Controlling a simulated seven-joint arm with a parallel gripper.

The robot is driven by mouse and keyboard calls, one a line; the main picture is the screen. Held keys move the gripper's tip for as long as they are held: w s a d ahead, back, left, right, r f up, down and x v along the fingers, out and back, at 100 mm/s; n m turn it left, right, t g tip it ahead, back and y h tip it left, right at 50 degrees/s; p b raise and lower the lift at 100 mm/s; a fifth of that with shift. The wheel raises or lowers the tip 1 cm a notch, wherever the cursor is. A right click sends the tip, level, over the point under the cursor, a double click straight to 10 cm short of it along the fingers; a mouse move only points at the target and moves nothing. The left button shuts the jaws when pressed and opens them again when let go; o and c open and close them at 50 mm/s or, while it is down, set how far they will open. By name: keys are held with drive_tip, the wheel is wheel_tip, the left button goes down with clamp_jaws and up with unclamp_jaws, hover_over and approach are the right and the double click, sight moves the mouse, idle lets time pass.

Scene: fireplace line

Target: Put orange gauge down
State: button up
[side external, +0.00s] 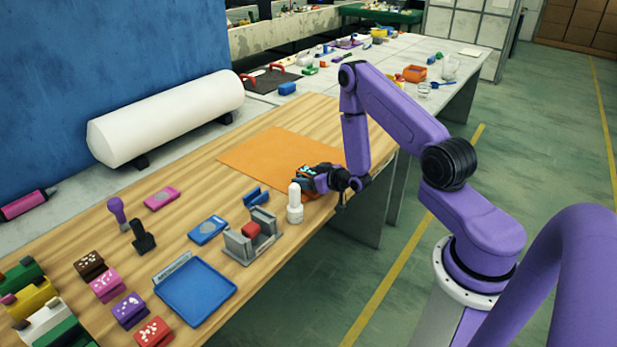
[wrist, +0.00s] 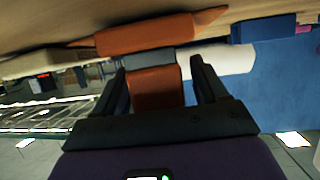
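In the wrist view, an orange-brown block (wrist: 156,88), which looks like the orange gauge, sits between the two fingers of my gripper (wrist: 160,75). The fingers flank it closely, and I appear to hold it. A wider orange bar (wrist: 145,36) lies past the fingertips, with a grey strip between; I cannot tell whether it belongs to the gauge. In the side view my gripper (side external: 306,182) is low over the near edge of the orange mat (side external: 270,155). The gauge is mostly hidden there, and I cannot tell whether it touches the surface.
A white bottle (side external: 295,205) stands close beside my gripper. A blue tray (side external: 196,292) lies farther forward. Most of the mat is clear.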

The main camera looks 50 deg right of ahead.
drive_tip(key=shift+s+r, duration=0.15)
drive_tip(key=shift+r, duration=0.05)
drive_tip(key=shift+v, duration=3.6)
drive_tip(key=w+a+r+n+t+y, duration=0.1)
drive_tip(key=w+a+r+n+y, duration=0.1)
drive_tip(key=w+a+r+n, duration=0.35)
drive_tip(key=s+a+r+n+g+y, duration=0.2)
drive_tip(key=s+a+r+g, duration=0.15)
drive_tip(key=a, duration=0.55)
drive_tip(key=s+a+r+n+g+y, duration=0.1)
drive_tip(key=s+a+r+n+g, duration=0.2)
drive_tip(key=a, duration=0.6)
drive_tip(key=s+r+n+g+h, duration=0.1)
drive_tip(key=s+r+g, duration=0.2)
drive_tip(key=s, duration=1)
drive_tip(key=s+d+r+n+g+h, duration=0.1)
drive_tip(key=s+r+g, duration=0.3)
drive_tip(key=s, duration=0.9)
drive_tip(key=shift+s+n+g+h, duration=0.25)
drive_tip(key=shift+n+g+h, duration=0.2)
drive_tip(key=shift+n+h, duration=0.2)
